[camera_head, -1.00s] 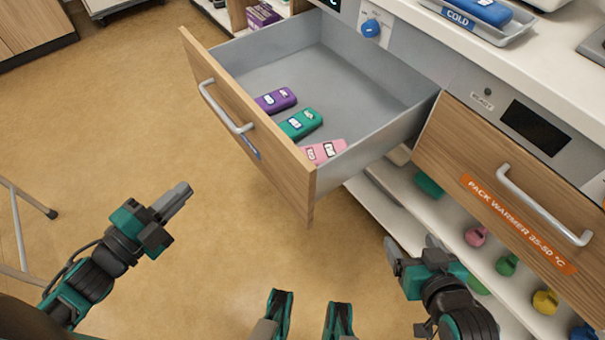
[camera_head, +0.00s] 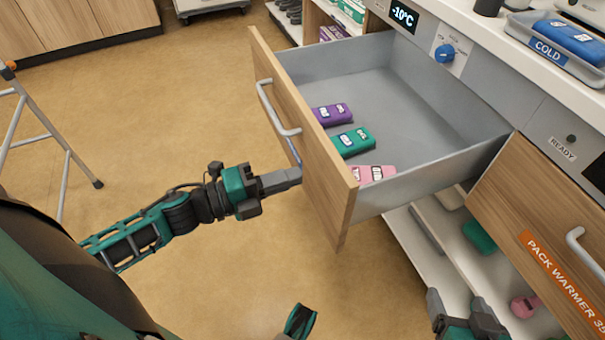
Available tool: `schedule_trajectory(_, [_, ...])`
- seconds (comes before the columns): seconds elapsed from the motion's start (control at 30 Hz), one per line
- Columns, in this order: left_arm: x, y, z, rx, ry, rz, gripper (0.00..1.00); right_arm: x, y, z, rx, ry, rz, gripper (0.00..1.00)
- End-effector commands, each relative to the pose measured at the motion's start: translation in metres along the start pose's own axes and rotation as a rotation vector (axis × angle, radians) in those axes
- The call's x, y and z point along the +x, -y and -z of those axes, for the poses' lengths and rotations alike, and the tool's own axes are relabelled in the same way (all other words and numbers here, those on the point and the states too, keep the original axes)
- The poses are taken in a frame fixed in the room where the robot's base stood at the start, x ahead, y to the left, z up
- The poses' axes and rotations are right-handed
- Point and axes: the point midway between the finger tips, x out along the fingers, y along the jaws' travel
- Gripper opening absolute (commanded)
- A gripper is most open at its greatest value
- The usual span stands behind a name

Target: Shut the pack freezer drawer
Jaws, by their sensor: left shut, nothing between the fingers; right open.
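The pack freezer drawer (camera_head: 322,170) is pulled well out of the cabinet, with a wooden front and a silver bar handle (camera_head: 276,108). A purple pack (camera_head: 332,114), a green pack (camera_head: 352,141) and a pink pack (camera_head: 374,174) lie inside it near the front. My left gripper (camera_head: 298,174) is shut and empty, with its fingertips at the outside of the drawer front, below the handle; I cannot tell whether they touch it. My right gripper (camera_head: 458,304) is open and empty at the lower right, below the warmer drawer, partly cut off by the frame.
A display reading -10°C (camera_head: 404,16) and a blue knob (camera_head: 445,53) sit above the freezer drawer. The pack warmer drawer (camera_head: 530,215) is at the right. A COLD tray (camera_head: 540,48) stands on the counter. A metal-legged stand (camera_head: 66,150) is at the left; floor between is clear.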

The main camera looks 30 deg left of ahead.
Motion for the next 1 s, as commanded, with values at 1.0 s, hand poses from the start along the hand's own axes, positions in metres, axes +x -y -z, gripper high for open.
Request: schedule_trajectory(1.0, [0.055, 0.001, 0.0, -0.001, 0.001, 0.003, 0.0, 0.0, 0.0, 0.0, -0.007, 0.001, 0.004, 0.78])
